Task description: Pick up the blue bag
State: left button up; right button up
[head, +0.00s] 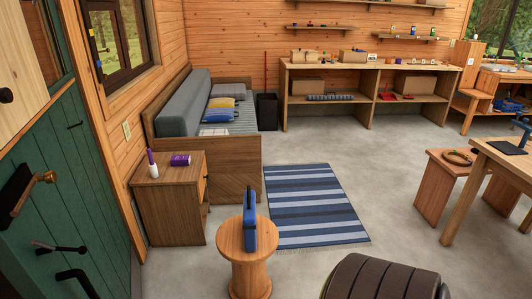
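A narrow blue item with a dark edge, which looks like the blue bag (250,228), stands upright on a small round wooden stool (232,246). It is seen nearly edge-on, and its top narrows to what may be a handle. Nothing is touching it apart from the stool top. Neither of my grippers shows in the head view.
A blue striped rug (315,207) lies behind the stool. A wooden cabinet (168,215) with a purple box stands to the left. A dark ribbed seat (385,280) is at front right. A green door (85,180) borders the left. Bare floor lies right of the rug.

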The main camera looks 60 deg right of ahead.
aim_at(249, 204)
jog(key=z, duration=1.7)
jog(key=u, duration=0.7)
jog(key=i+l+u, duration=0.2)
jog(key=u, duration=0.25)
jog(key=i+l+u, duration=0.1)
jog(key=l+u, duration=1.3)
jog(key=l, duration=0.45)
jog(key=k+l+u, duration=0.1)
jog(key=l, duration=0.4)
jog(key=k+l, duration=0.1)
jog(key=l, duration=0.4)
jog(key=l+u, duration=0.15)
jog(key=l, duration=0.4)
jog(key=k+l+u, duration=0.1)
jog(key=l, duration=0.4)
jog(key=k, duration=0.1)
